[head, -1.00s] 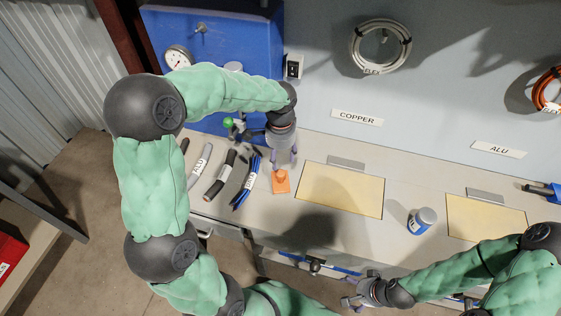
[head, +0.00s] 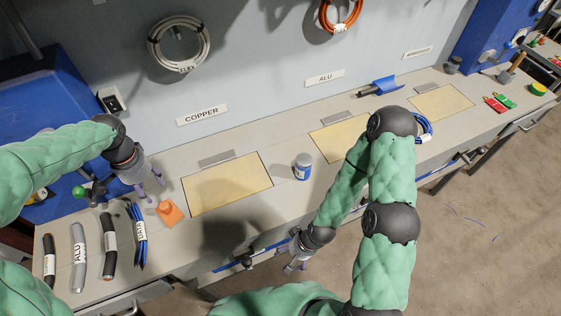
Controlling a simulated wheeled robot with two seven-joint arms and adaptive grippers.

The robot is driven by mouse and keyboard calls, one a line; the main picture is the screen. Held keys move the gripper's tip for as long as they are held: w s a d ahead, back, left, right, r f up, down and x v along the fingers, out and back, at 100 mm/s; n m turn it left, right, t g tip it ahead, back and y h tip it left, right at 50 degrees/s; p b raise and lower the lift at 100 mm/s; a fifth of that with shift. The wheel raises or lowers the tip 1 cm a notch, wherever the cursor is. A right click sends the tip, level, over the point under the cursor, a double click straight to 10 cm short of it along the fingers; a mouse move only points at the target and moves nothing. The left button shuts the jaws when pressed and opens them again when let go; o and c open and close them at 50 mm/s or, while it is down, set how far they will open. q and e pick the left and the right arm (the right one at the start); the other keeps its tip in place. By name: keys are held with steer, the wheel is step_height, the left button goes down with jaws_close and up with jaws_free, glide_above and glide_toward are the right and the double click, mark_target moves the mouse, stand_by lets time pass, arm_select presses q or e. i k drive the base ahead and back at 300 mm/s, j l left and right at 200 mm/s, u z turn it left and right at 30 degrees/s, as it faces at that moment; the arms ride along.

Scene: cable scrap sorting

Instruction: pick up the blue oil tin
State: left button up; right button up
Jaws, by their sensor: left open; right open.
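The blue oil tin (head: 302,167), a small blue can with a pale label and a grey-white top, stands upright on the workbench between two yellow panels. My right gripper (head: 291,266) is open and empty, in front of the bench's front edge, nearer the camera than the tin and apart from it. My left gripper (head: 152,195) is open above the bench at the left, beside an orange object (head: 170,213). I cannot tell whether it touches that object.
The yellow COPPER panel (head: 228,184) lies left of the tin, the ALU panel (head: 340,137) right of it, partly behind my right arm. Cable pieces (head: 109,247) lie at the bench's left. A blue cable coil (head: 424,128) lies farther right. The bench around the tin is clear.

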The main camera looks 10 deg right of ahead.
mark_target(303, 163)
steer(key=i+l+z, duration=0.15)
steer(key=l, duration=0.2)
steer(key=l+z, duration=0.15)
steer(key=l, duration=0.25)
steer(key=i+l+z, duration=0.15)
steer(key=l, duration=0.15)
steer(key=i+l+z, duration=0.15)
steer(key=l, duration=0.2)
